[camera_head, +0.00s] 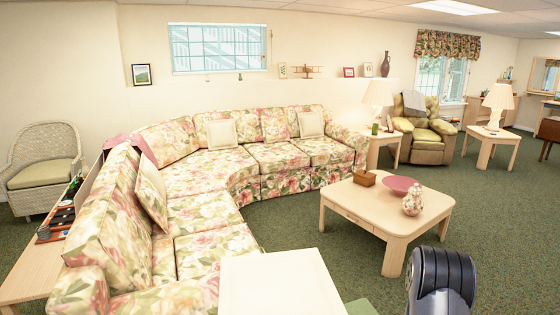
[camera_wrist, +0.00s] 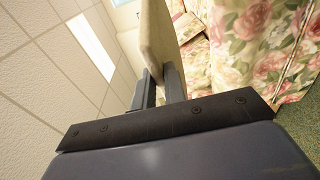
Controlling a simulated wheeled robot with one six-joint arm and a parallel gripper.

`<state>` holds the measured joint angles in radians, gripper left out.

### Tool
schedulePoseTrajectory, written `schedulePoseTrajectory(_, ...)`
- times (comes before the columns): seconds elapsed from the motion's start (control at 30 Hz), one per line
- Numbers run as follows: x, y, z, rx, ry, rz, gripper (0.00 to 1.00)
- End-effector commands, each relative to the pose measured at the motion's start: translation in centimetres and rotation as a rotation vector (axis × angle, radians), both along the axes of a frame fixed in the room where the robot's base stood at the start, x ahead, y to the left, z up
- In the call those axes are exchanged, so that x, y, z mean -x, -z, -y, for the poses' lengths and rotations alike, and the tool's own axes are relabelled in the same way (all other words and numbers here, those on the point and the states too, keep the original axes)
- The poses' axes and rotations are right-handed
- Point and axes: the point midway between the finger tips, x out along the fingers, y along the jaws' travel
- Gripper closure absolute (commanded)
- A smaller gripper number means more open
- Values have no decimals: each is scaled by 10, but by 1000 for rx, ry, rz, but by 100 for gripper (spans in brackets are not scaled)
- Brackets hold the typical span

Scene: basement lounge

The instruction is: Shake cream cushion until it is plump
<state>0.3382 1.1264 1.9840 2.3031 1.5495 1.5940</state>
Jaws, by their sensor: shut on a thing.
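In the wrist view my gripper (camera_wrist: 160,90) is shut on a cream cushion (camera_wrist: 157,38). The cushion shows nearly edge-on, with one end between the two dark fingers and the rest reaching out ahead, clear of the floor. Its far side is hidden. In the head view only a dark rounded link of my arm shows at the lower right; the gripper and held cushion cannot be made out there. Two other cream cushions, one left (camera_head: 221,134) and one right (camera_head: 311,124), lean against the back of the floral sofa (camera_head: 275,155).
A pale flat surface (camera_head: 280,280) is close below the head camera. Green carpet (camera_head: 490,235) is clear at the right.

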Motion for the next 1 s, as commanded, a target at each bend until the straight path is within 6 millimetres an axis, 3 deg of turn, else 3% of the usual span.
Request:
schedulePoseTrajectory(0.33, -4, -10, 0, 5, 12, 4, 100)
schedulePoseTrajectory(0.73, -21, -85, -1, 15, 146, 7, 100)
schedulePoseTrajectory(1.0, -22, -110, -1, 0, 196, 5, 100)
